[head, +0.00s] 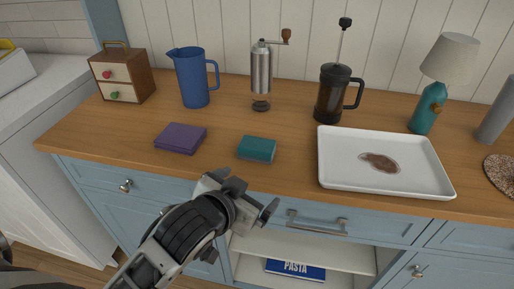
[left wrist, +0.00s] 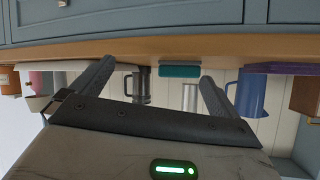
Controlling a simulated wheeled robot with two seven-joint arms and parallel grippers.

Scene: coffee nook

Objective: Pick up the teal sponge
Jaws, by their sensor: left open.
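The teal sponge (head: 257,148) lies flat near the counter's front edge, left of the white tray. In the left wrist view, which is upside down, the teal sponge (left wrist: 180,71) shows between the two fingers and beyond them. My left gripper (head: 252,197) is open and empty. It is in front of the counter edge, just nearer than the sponge and apart from it. My right gripper is not in view.
A purple cloth (head: 181,138) lies left of the sponge. The white tray (head: 330,178) with a brown spill is on the right. A blue pitcher (head: 193,80), grinder (head: 261,75) and French press (head: 333,95) stand behind. Drawer handles (head: 317,228) stick out below the counter.

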